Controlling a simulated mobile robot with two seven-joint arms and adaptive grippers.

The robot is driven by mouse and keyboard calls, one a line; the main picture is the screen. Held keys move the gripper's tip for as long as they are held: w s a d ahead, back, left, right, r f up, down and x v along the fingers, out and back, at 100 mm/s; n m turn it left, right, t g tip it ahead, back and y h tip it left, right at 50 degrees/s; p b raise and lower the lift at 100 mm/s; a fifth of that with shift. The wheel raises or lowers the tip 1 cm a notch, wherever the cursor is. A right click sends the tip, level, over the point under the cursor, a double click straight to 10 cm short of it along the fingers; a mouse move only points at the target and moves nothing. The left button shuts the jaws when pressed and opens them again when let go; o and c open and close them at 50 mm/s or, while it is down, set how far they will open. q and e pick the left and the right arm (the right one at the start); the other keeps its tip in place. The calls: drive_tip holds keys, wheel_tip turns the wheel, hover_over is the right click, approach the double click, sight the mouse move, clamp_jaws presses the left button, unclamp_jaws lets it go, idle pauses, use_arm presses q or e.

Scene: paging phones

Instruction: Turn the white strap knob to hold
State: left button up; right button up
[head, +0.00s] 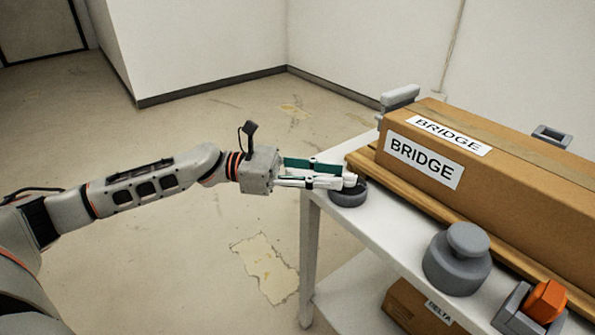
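A white knob (350,180) sits on a dark grey round base (348,196) at the near left corner of the white cart. My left gripper (338,175) reaches in from the left, roughly level, with its green and white fingers at the knob. The fingertips partly cover the knob. I cannot tell whether they touch it or are closed on it. Any hold marking is not readable here. My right gripper is not in view.
A long cardboard box labelled BRIDGE (510,190) lies on a wooden board on the cart (385,237). A grey round knob (457,262) and an orange block in a grey holder (545,300) stand along the near edge. A DELTA box (415,308) is below. The floor at left is clear.

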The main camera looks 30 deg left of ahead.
use_arm(q)
drive_tip(key=shift+v, duration=3.85)
